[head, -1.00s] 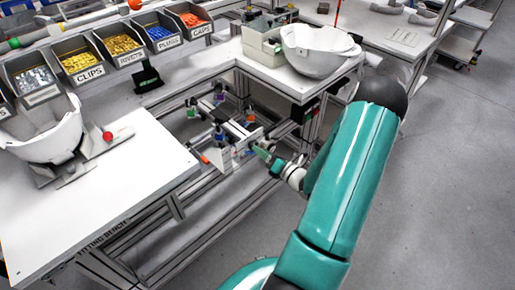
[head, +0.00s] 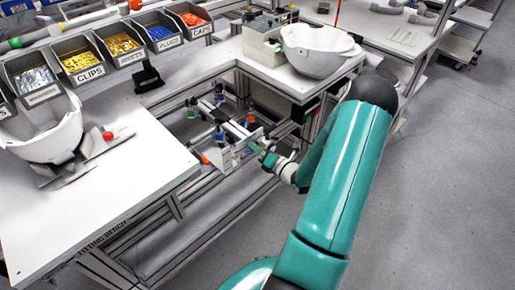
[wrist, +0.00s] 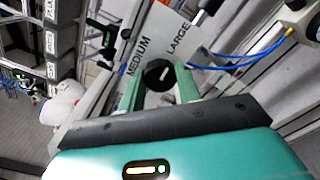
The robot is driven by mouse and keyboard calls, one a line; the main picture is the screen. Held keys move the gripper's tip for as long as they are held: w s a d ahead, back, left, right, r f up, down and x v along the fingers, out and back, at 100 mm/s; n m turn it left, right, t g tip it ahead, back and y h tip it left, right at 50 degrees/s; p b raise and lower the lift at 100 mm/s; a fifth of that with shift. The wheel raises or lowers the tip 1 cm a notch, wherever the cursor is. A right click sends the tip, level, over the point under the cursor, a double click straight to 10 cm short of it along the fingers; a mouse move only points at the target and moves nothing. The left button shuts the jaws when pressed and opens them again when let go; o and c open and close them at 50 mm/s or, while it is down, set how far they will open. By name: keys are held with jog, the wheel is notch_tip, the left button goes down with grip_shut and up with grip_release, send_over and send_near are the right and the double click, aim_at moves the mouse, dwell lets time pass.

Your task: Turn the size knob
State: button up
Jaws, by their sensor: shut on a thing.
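The size knob (wrist: 158,74) is a round black dial with a white mark, seen in the wrist view on a pale panel (wrist: 150,35). The panel reads MEDIUM and LARGE, and the white mark points up and to the left, roughly toward MEDIUM. My gripper (wrist: 160,84) has its two green fingers on either side of the knob and is shut on it. In the head view my gripper (head: 262,152) reaches the fixture frame (head: 232,132) between the benches; the knob is too small to make out there.
A white helmet shell (head: 318,48) sits on the rear bench, another (head: 45,135) on the fitting bench (head: 120,200) at left. Labelled bins (head: 90,60) line the back. Blue hoses (wrist: 245,62) run right of the knob in the wrist view. Open floor lies to the right.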

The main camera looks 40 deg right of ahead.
jog(key=shift+n, duration=17.1)
jog(key=shift+f, duration=0.1)
jog(key=shift+s, duration=0.1)
